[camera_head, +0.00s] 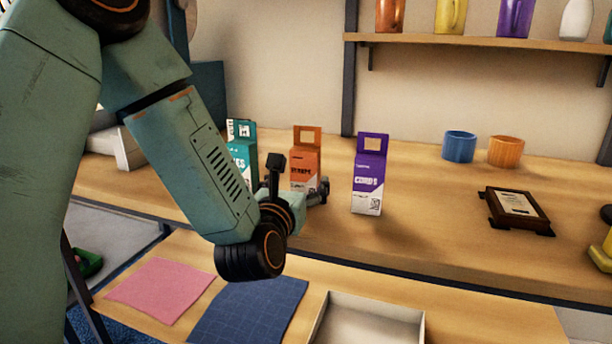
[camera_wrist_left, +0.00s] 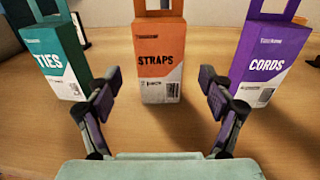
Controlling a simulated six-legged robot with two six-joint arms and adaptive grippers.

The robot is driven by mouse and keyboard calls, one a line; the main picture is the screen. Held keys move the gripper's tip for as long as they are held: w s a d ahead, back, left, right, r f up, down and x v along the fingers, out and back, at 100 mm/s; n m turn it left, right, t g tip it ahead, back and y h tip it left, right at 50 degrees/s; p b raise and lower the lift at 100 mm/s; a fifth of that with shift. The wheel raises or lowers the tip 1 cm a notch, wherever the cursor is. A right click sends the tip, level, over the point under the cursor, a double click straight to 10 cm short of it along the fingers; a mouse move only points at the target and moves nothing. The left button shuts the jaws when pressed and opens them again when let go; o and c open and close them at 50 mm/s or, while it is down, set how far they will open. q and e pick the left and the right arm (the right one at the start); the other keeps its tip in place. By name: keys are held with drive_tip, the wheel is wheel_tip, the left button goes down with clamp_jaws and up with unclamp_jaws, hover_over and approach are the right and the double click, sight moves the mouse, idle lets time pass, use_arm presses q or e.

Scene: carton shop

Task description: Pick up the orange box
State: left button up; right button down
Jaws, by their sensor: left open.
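The orange box (camera_head: 306,157) stands upright on the wooden counter, between the teal box and the purple box. In the left wrist view the orange box (camera_wrist_left: 160,65) reads "STRAPS" and stands straight ahead, centred between my fingers. My left gripper (camera_head: 294,178) is in front of it in the head view and hides its lower part. In the left wrist view my left gripper (camera_wrist_left: 160,95) is open and empty, its two fingers spread wide, one on each side of the box's lower front. My right gripper is not in view.
A teal "TIES" box (camera_wrist_left: 62,62) stands close on the left and a purple "CORDS" box (camera_wrist_left: 265,65) close on the right. Blue (camera_head: 459,147) and orange (camera_head: 505,152) cups and a plaque (camera_head: 515,210) stand farther right. A lower shelf holds a white tray (camera_head: 415,318).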

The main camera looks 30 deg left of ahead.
sight(304, 176)
use_arm(q)
drive_tip(key=x, duration=0.2)
drive_tip(key=b+x, duration=0.1)
drive_tip(key=x, duration=0.1)
drive_tip(key=shift+w+f, duration=0.2)
drive_tip(key=shift+w, duration=0.1)
drive_tip(key=shift+w+a, duration=0.2)
drive_tip(key=shift+a, duration=0.05)
drive_tip(key=shift+c, duration=0.2)
drive_tip(key=shift+d, duration=0.1)
drive_tip(key=c, duration=0.3)
drive_tip(key=shift+r, duration=0.1)
drive_tip(key=c, duration=1.1)
